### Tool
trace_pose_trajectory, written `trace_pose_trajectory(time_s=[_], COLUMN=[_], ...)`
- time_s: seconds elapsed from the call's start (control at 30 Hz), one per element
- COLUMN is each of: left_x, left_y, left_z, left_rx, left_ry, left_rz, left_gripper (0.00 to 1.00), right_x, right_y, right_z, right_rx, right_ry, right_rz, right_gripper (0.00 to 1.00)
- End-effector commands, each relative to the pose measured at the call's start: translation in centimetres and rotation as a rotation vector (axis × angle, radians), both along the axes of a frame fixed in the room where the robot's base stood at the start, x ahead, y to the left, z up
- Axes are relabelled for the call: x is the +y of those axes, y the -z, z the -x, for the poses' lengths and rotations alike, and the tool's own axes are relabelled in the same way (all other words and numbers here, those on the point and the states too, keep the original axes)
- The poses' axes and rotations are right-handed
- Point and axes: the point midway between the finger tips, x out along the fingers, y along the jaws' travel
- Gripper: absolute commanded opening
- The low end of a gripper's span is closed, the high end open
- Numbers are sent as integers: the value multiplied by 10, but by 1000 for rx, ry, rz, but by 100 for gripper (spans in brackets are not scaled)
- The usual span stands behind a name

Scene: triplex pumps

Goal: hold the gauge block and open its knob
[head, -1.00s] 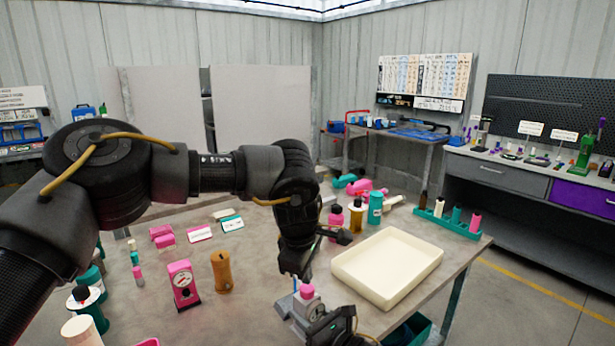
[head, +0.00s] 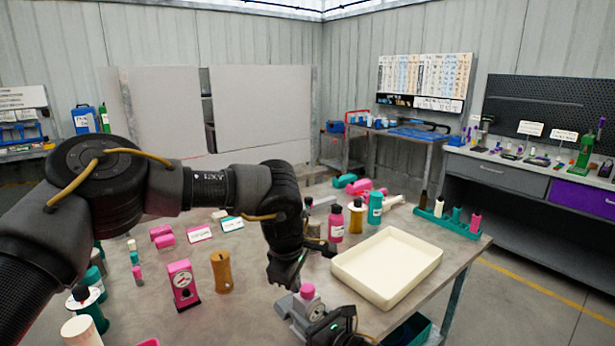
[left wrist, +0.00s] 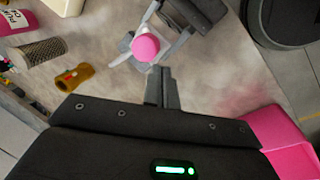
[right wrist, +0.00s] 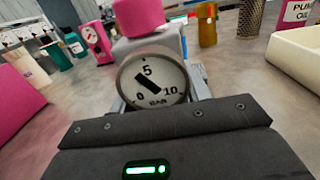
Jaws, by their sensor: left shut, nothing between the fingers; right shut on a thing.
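The gauge block is a grey block (head: 297,312) with a pink knob (head: 308,291) on top, near the table's front edge in the head view. In the right wrist view its white dial (right wrist: 152,82) faces my camera, with the pink knob (right wrist: 138,15) above. My right gripper (right wrist: 157,98) is shut on the gauge block, fingers at its sides. My left gripper (head: 287,284) is shut and empty beside the knob. In the left wrist view its fingertips (left wrist: 159,72) point towards the pink knob (left wrist: 146,46), apparently just short of it.
A cream tray (head: 388,266) lies right of the gauge block. A pink gauge (head: 182,285) and a brown cylinder (head: 221,272) stand to the left. Pink and teal bottles (head: 375,208) stand behind the tray. Bare table lies between the brown cylinder and the gauge block.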

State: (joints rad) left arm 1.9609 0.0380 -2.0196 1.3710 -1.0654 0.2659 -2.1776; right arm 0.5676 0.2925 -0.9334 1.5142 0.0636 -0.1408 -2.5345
Motion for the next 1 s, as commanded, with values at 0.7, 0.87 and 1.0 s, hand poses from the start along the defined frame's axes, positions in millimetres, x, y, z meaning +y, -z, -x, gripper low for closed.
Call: trace_pose_trajectory(time_s=[0.7, 0.87, 1.0], left_x=[-1, -1, -2], left_y=[23, 23, 23], left_z=[0, -1, -2], left_rx=[-2, -2, -2], left_ry=[0, 0, -1], left_rz=[1, 1, 1], left_gripper=[0, 0, 0], right_x=[1, 1, 1], right_y=[0, 0, 0], right_z=[0, 0, 0], right_rx=[1, 1, 1], right_ry=[-1, -1, -1], right_rz=[-1, -1, -1], right_gripper=[10, 10, 10])
